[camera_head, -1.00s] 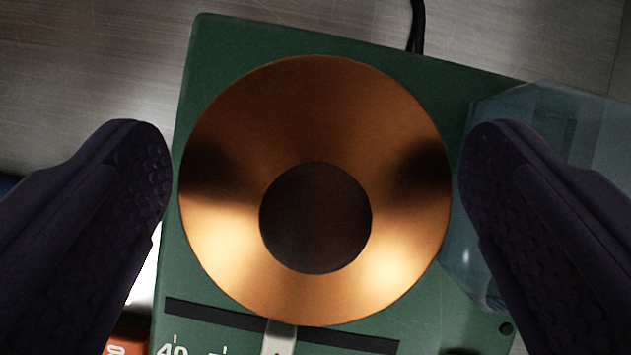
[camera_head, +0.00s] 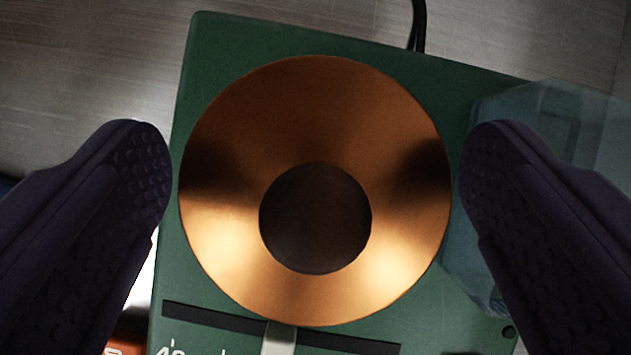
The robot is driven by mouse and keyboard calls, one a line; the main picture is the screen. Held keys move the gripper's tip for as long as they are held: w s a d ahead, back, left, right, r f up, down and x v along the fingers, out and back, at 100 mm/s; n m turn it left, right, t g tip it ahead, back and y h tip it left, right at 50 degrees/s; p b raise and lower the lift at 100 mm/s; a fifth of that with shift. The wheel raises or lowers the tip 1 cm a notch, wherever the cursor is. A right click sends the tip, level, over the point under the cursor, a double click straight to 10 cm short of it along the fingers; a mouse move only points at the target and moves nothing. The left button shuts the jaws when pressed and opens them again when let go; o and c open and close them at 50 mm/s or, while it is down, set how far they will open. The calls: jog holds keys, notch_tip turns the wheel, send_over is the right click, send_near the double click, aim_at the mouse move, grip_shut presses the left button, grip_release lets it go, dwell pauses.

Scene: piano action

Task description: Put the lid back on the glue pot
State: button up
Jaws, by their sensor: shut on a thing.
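The copper-coloured round lid (camera_head: 320,115) with a dark round knob (camera_head: 315,218) fills the middle of the view. My gripper (camera_head: 315,185) has one dark finger on each side of the lid and is shut on it. Thin gaps show between the fingertips and the rim in this view, so the contact itself is hidden. The lid is over a green box-shaped unit (camera_head: 225,50) with a slot and white numbers at its front. No glue pot shows; anything directly under the lid is hidden.
A see-through bluish container (camera_head: 545,110) stands at the right, partly behind my right finger. A black cable (camera_head: 417,25) leaves the back of the green unit. An orange item (camera_head: 130,335) shows at the lower left. Bare brushed-metal surface (camera_head: 90,60) lies at the upper left.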

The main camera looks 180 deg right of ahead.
dwell(0.4)
jog(key=o, duration=0.7)
jog(key=shift+r+p, duration=2.4)
jog(key=shift+r, duration=1.15)
jog(key=shift+f, duration=0.1)
grip_shut()
